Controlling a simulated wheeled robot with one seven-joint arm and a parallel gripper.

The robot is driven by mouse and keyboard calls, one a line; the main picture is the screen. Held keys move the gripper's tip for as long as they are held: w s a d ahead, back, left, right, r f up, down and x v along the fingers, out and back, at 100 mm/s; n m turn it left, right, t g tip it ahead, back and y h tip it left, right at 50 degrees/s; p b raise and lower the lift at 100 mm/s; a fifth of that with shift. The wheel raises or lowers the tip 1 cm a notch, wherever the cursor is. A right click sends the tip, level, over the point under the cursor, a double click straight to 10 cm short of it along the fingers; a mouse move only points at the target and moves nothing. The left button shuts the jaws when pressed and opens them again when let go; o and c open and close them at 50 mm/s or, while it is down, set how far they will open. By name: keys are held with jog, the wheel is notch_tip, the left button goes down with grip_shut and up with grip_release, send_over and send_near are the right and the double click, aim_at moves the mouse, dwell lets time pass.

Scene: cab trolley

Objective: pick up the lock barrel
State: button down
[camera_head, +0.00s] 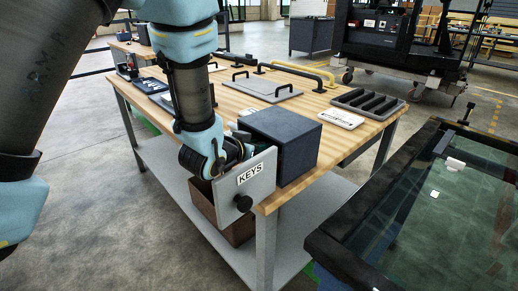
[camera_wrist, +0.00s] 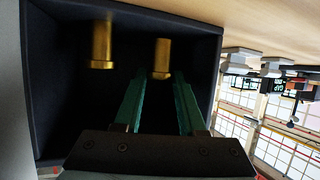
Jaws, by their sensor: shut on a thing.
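Two brass lock barrels show inside the dark key box in the wrist view. One lock barrel (camera_wrist: 162,62) is between the tips of my gripper (camera_wrist: 160,82), which is shut on it. The other barrel (camera_wrist: 102,45) is to its left, apart from the fingers. The key box (camera_head: 293,140) stands on the near end of the wooden bench in the head view. Its door (camera_head: 262,184), labelled KEYS, stands open. In the head view the door and my wrist hide my fingers and the barrels.
The box walls (camera_wrist: 40,90) close around my fingers in the wrist view. The wooden bench (camera_head: 235,97) carries a grey panel with handles (camera_head: 265,88), a black slotted tray (camera_head: 368,103) and a white card (camera_head: 341,118). A dark-framed glass panel (camera_head: 430,215) is at right.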

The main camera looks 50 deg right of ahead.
jog(key=shift+r, duration=0.5)
jog(key=shift+w+a+r+b, duration=0.15)
jog(key=shift+r+b, duration=0.25)
jog(key=shift+r, duration=0.5)
jog(key=a+b, duration=0.1)
jog(key=a, duration=0.1)
jog(key=a+b, duration=0.1)
jog(key=a, duration=0.2)
jog(key=a+b, duration=0.1)
jog(key=a, duration=0.2)
jog(key=shift+w+f, duration=0.15)
jog(key=shift+f, duration=0.2)
jog(key=a+b, duration=0.9)
jog(key=b, duration=0.7)
jog(key=d+r+m+g+p, duration=0.45)
jog(key=d+r+p, duration=1.45)
jog(key=p, duration=0.6)
send_over(262, 121)
jog(key=shift+g, duration=0.35)
notch_tip(262, 121, down, 9)
jog(key=shift+f, duration=0.1)
